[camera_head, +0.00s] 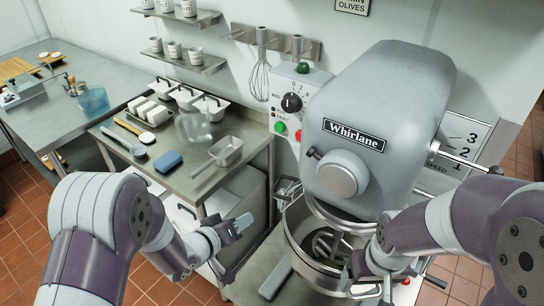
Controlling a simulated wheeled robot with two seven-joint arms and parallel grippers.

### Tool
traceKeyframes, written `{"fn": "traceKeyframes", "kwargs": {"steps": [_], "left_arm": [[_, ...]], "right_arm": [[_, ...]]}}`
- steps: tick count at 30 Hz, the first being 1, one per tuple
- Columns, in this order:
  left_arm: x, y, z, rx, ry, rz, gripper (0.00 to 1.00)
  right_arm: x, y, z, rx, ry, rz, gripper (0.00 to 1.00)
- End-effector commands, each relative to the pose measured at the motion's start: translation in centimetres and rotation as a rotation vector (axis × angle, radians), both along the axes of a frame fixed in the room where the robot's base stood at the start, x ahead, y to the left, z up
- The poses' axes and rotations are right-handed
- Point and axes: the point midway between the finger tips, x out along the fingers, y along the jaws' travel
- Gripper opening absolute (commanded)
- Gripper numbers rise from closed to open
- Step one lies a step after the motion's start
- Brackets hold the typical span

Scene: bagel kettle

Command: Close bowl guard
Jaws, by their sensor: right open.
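The large grey mixer (370,130) marked Whirlane stands at the right. Its steel bowl (300,243) sits under the head, with a metal mixing tool (322,245) inside. A curved metal rim (335,221), apparently part of the bowl guard, shows under the head; my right arm hides the bowl's right side. My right gripper (372,276) is open at the bowl's front right, its fingers partly hidden; contact cannot be told. My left gripper (240,224) is left of the bowl, apart from it, with no object visible in it; its finger gap is unclear.
A steel table (225,130) at left holds a blue sponge (168,161), a metal pan (228,150), a clear jug (194,127) and lidded containers (210,106). The control panel (291,105) is beside the mixer head. Tiled floor (130,280) is open at lower left.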

Motion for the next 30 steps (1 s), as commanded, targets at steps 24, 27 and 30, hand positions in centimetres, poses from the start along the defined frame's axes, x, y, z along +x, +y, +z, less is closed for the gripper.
{"fn": "traceKeyframes", "kwargs": {"steps": [24,27,30], "left_arm": [[9.1,-8.1,2.1,-0.309,-0.073,-0.002,0.37],[10.0,-8.8,1.7,-0.308,-0.072,-0.003,0.37],[10.7,-9.3,1.6,-0.308,-0.073,-0.002,0.37]], "right_arm": [[0.0,0.0,1.6,0.0,0.001,0.0,0.82],[0.0,0.0,1.8,0.0,0.001,0.0,0.82],[0.0,0.0,1.9,0.0,0.001,0.0,0.82]]}}
